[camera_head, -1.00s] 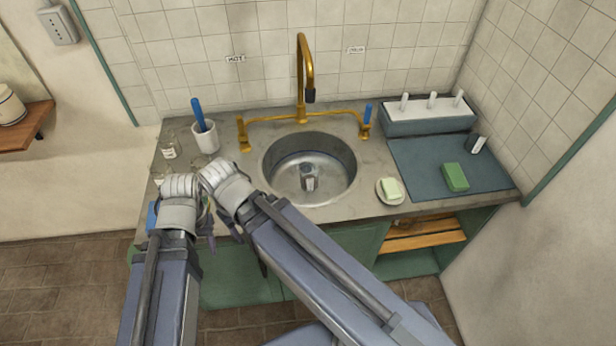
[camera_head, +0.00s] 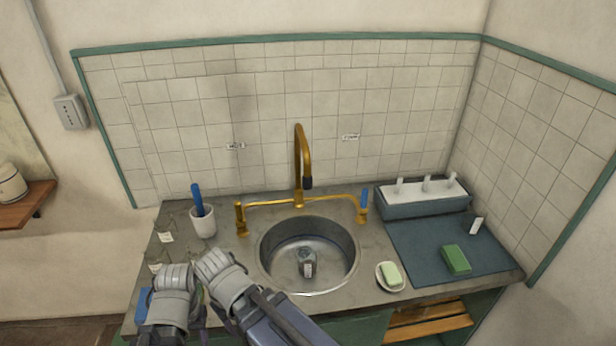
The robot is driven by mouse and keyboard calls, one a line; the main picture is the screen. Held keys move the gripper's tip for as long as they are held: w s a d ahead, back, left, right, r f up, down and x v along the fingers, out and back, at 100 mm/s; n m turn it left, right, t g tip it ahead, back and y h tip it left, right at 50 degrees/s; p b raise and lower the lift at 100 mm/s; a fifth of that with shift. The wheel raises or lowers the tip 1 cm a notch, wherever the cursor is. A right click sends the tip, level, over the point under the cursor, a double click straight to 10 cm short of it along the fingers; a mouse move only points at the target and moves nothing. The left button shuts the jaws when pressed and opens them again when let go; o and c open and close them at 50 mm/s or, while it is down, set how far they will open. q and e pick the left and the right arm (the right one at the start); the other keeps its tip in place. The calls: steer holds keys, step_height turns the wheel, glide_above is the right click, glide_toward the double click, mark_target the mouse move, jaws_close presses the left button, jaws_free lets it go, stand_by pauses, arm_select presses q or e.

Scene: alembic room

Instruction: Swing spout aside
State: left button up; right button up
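The brass spout (camera_head: 300,160) rises behind the sink and arches forward. Its dark tip (camera_head: 307,183) hangs over the rear of the round steel basin (camera_head: 345,270). A brass pipe joins it to taps at both sides; the left tap (camera_head: 241,222) and right tap (camera_head: 363,208) stand on the counter. The right tap has a blue handle. My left gripper (camera_head: 173,280) and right gripper (camera_head: 218,266) are side by side at the counter's front left, well apart from the spout. I see their backs; their fingers are hidden.
A white cup (camera_head: 203,222) with a blue-handled item and small glass jars (camera_head: 166,238) stand at the left. Soap on a dish (camera_head: 390,275), a green sponge (camera_head: 456,258) and a grey rack (camera_head: 425,200) occupy the right.

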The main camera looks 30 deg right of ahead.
mark_target(309, 174)
steer(key=shift+o, duration=0.5)
steer(key=shift+w+d, duration=0.1)
steer(key=w+d+r+n+t+h+b, duration=0.35)
steer(key=w+d+n+t+h, duration=0.35)
steer(key=w+d, duration=0.9)
steer(key=w+d+r+n+t+h+b, duration=0.1)
steer(key=d+r+n+t, duration=0.1)
steer(key=n, duration=0.3)
steer(key=w+d+r+n+t, duration=0.2)
steer(key=d+r+n, duration=0.3)
steer(key=w+d+r+n+t+h+b, duration=0.1)
steer(key=d+r+n+t, duration=0.2)
steer(key=r+n, duration=0.1)
steer(key=shift+w+d+r+n+h+b, duration=0.1)
steer(key=shift+n+h+b, duration=0.05)
steer(key=shift+n, duration=0.3)
steer(key=shift+w+d+n+h+b, duration=0.1)
steer(key=shift+n+h+b, duration=0.05)
steer(key=shift+n, duration=0.3)
steer(key=shift+w+r+n+t, duration=0.25)
steer(key=shift+r+n+t, duration=0.2)
steer(key=shift+n, duration=0.75)
steer(key=shift+x, duration=4)
